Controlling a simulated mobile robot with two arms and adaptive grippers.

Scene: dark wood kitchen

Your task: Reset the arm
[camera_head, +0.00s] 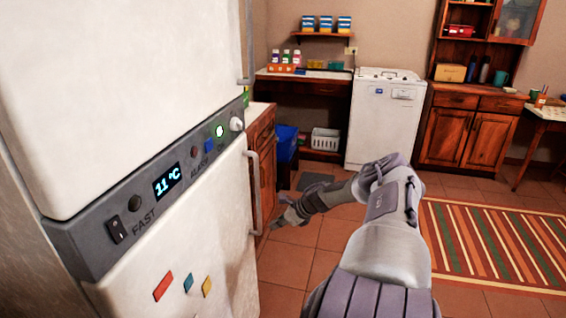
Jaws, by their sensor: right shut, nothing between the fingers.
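My right arm comes up from the bottom centre, bends at a raised grey elbow, and its forearm points away and down to the left. My right gripper (277,222) is at the end of it, small and dark. It is shut and empty, above the tiled floor near the fridge door's lower handle (254,192). It looks apart from the handle, though the exact gap is hard to tell. My left gripper is not in view.
A large white fridge (200,240) with a panel (168,180) reading 11 °C fills the left. A white dishwasher (385,125) and wooden cabinets (465,138) stand at the back. A striped rug (490,240) lies on the right. The tiled floor between is clear.

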